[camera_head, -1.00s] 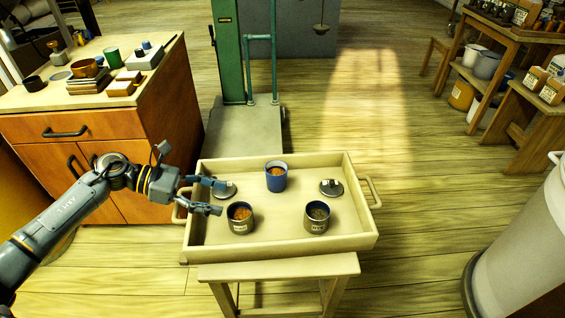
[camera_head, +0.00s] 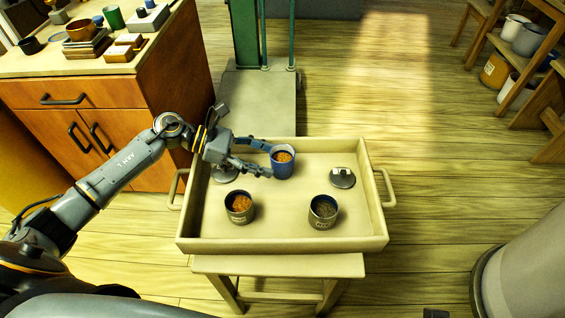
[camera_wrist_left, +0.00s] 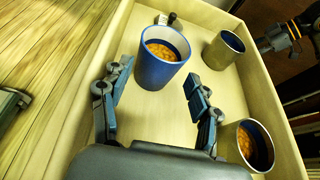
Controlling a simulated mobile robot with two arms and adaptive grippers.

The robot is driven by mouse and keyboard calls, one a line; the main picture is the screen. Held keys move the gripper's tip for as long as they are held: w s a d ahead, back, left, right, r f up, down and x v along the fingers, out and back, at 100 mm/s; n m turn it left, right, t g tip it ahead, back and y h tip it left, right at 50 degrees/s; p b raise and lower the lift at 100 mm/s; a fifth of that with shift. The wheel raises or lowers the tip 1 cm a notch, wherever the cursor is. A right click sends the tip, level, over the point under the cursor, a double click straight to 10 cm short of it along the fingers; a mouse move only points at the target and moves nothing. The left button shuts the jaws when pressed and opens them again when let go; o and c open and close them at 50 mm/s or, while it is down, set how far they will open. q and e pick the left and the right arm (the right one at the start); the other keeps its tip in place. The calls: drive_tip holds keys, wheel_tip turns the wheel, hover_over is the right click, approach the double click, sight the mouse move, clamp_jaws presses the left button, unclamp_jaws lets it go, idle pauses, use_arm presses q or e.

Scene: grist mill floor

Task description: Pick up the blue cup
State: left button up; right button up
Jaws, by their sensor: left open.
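The blue cup (camera_head: 283,166) stands upright at the back middle of the wooden tray (camera_head: 364,243), with orange-brown contents. My left gripper (camera_head: 268,159) is open and low over the tray, its fingertips just left of the cup in the head view. In the left wrist view the blue cup (camera_wrist_left: 158,72) stands ahead of and between the spread fingers of the left gripper (camera_wrist_left: 160,84), without clear contact. Part of my right arm, seemingly with its gripper (camera_wrist_left: 268,43), shows at the upper right there; its jaws are too small to read.
Two metal cans stand at the tray's front, one with orange contents (camera_head: 239,208), one with dark contents (camera_head: 323,212). A knobbed lid (camera_head: 342,178) lies right; another (camera_head: 225,173) lies partly under my gripper. A cabinet (camera_head: 90,95) stands left.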

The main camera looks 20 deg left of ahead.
sight(284, 165)
use_arm(q)
drive_tip(key=x, duration=0.5)
drive_tip(key=shift+w+a+f, duration=0.1)
drive_tip(key=shift+a+f, duration=0.1)
drive_tip(key=shift+f, duration=0.15)
drive_tip(key=shift+w+d+f, duration=0.1)
drive_tip(key=shift+d+f, duration=0.05)
drive_tip(key=shift+d, duration=0.15)
drive_tip(key=shift+c, duration=0.2)
drive_tip(key=c, duration=1)
